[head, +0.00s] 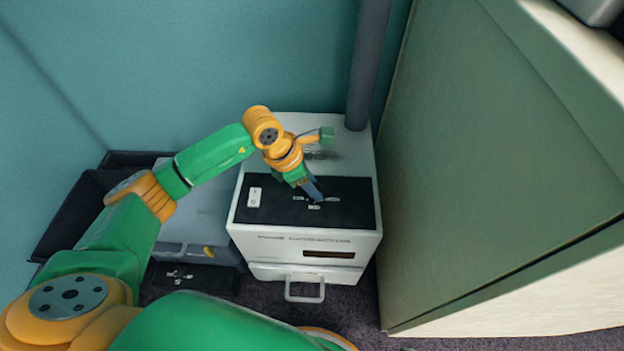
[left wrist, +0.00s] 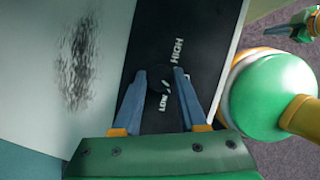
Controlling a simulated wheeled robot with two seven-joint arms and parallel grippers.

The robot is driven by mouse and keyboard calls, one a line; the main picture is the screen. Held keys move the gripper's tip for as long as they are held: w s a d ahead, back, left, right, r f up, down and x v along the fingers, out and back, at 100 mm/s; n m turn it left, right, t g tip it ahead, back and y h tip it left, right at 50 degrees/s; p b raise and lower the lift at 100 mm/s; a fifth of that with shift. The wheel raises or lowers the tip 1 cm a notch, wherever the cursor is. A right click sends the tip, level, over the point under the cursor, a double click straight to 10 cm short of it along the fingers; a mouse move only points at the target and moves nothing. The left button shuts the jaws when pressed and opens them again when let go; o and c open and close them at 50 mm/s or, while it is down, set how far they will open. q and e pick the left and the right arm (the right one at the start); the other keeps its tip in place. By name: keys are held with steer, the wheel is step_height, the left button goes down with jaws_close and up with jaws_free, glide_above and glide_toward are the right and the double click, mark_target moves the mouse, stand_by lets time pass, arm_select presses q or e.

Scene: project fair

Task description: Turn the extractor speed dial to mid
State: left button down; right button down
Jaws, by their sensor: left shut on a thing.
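The fume extractor (head: 262,239) is a white box with a black top panel (head: 353,190). Its speed dial (left wrist: 157,77) is a small round black knob on that panel. White LOW (left wrist: 164,103) and HIGH (left wrist: 177,50) labels show beside it in the left wrist view, with a small white mark between them. My left gripper (head: 315,189) points down at the panel, its blue fingers (left wrist: 158,85) shut on the dial from two sides. In the head view the fingers largely hide the dial. The dial's exact setting is hard to read.
A white rocker switch (head: 254,197) sits on the panel's left. A grey pipe (head: 370,60) rises behind the extractor. A green cabinet (head: 490,150) stands close on the right, and dark and grey bins (head: 80,205) on the left. A drawer handle (head: 304,297) sticks out in front.

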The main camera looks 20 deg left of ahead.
arm_select(q)
steer(key=n+t+p, duration=0.1)
steer(key=n, duration=0.2)
steer(key=shift+d+r+y, duration=0.1)
steer(key=shift+r+y, duration=0.05)
steer(key=shift+y, duration=0.25)
steer(key=shift+s+n+y+p, duration=0.1)
steer(key=shift+n+y+p, duration=0.2)
steer(key=shift+n, duration=0.6)
arm_select(e)
steer(key=shift+s+d, duration=0.65)
arm_select(q)
steer(key=shift+c, duration=2.2)
jaws_free()
steer(key=p+v, duration=0.2)
steer(key=v, duration=0.4)
steer(key=shift+d, duration=0.1)
steer(key=shift+s+r, duration=0.3)
steer(key=shift+r, duration=0.1)
arm_select(e)
steer(key=shift+s+d+r, duration=0.2)
steer(key=shift+s+d, duration=0.7)
steer(key=shift+s, duration=0.1)
